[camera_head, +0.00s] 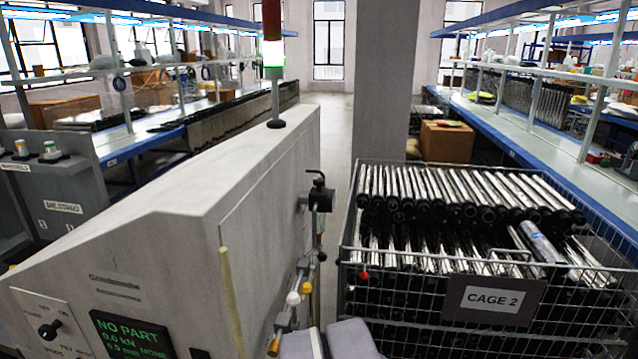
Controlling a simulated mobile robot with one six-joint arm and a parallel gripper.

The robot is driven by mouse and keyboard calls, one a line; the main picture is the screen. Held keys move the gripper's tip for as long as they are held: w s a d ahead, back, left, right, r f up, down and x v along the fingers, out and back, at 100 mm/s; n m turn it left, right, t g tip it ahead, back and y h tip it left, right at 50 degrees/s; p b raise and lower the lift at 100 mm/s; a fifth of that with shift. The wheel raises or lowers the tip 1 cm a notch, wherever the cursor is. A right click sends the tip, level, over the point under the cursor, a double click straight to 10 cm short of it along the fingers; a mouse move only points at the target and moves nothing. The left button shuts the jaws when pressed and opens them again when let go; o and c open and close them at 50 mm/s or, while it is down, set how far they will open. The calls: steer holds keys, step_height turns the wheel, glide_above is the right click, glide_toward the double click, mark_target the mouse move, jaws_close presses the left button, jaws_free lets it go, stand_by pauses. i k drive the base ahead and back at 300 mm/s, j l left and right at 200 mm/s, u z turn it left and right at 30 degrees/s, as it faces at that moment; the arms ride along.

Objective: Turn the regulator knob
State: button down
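The grey machine (190,190) fills the left and middle of the view. On its right side sits a black fitting (320,199) with a small bent black handle on top; it looks like a regulator, but I cannot read any label on it. Below it are a yellow-tipped part (293,298) and other small fittings. On the sloped front panel at the lower left is a black rotary knob (50,329) on a light plate with small lettering. Light grey rounded parts at the bottom edge look like my arm; no gripper fingers show.
A display (133,338) reads "NO PART". A wire cage (440,310) marked "CAGE 2" holds several metal tubes right of the machine. A narrow floor gap (338,150) separates them, with a pillar (385,80) behind. A signal lamp (273,58) stands on the machine.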

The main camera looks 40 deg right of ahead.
mark_target(318, 181)
steer(key=l+u, duration=0.1)
steer(key=l, duration=0.85)
steer(key=l+u, duration=0.15)
steer(key=l, duration=0.85)
steer(key=k+l+u, duration=0.1)
steer(key=l, duration=0.85)
